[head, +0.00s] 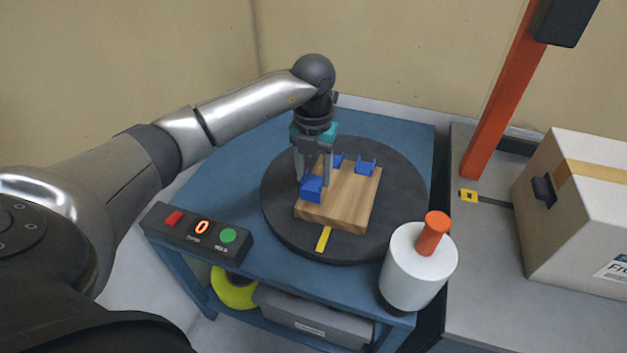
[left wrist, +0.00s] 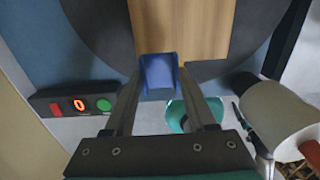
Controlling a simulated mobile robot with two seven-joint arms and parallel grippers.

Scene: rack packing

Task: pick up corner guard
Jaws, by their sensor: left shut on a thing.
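A blue corner guard (head: 311,189) is at the near left corner of a wooden board (head: 345,205). My left gripper (head: 313,178) points down over that corner and is shut on this guard. In the left wrist view the guard (left wrist: 158,76) sits between the two fingertips, at the edge of the board (left wrist: 185,25). I cannot tell whether it still touches the board. Another blue corner guard (head: 366,166) is at the far right corner of the board, and one more (head: 338,160) shows partly behind my gripper. My right gripper is out of view.
The board lies on a dark round turntable (head: 400,205) with a yellow marker (head: 323,238), on a blue cart (head: 210,182). A control box (head: 197,231) reading 0 and a white cylinder (head: 412,270) with an orange knob stand near the front. A carton (head: 575,215) stands at right.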

